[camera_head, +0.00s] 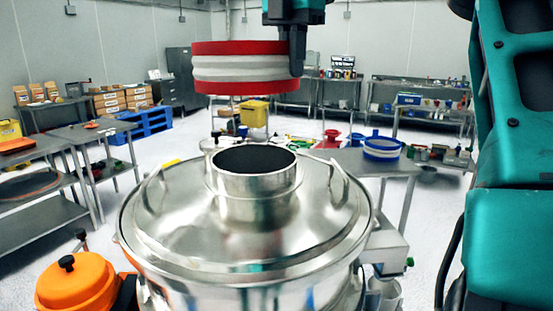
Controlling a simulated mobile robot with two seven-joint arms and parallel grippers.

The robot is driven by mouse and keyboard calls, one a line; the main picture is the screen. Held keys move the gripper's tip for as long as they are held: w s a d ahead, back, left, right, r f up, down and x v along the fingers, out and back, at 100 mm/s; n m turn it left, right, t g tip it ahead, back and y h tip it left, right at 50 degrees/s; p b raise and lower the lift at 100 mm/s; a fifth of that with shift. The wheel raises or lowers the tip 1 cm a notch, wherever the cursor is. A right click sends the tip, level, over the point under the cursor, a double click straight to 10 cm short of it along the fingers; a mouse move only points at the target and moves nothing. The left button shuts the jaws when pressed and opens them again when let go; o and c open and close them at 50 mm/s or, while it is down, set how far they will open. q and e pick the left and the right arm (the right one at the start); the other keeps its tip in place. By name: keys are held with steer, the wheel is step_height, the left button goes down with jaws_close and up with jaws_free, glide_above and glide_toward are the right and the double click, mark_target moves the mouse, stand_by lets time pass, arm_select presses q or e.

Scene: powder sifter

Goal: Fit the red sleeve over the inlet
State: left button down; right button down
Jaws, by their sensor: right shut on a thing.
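The red sleeve (240,68) is a short ring with red rims at top and bottom and a pale grey-white band between them. My right gripper (297,62) is shut on its right side and holds it roughly level. The inlet (252,190) is a short upright steel pipe with a dark opening, in the middle of the sifter's domed lid (170,240). The sleeve hangs in the air above the inlet, apart from it. Its middle appears slightly left of the inlet's middle in the picture. My left gripper is not in view.
Two curved handles stand on the lid at the left (155,182) and right. An orange part (78,285) sits at the lower left. A table behind to the right holds a blue-rimmed sleeve (382,148) and a red funnel (331,139). Benches (100,128) stand at the left.

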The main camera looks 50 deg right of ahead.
steer(key=f, duration=1.7)
steer(key=shift+s+a, duration=0.15)
steer(key=shift+s, duration=0.25)
steer(key=shift+w+f, duration=0.1)
steer(key=shift+f, duration=0.1)
steer(key=shift+w+d+f, duration=0.1)
steer(key=shift+d, duration=0.15)
steer(key=c, duration=1.2)
jaws_free()
steer(key=shift+c, duration=0.2)
steer(key=shift+w, duration=0.2)
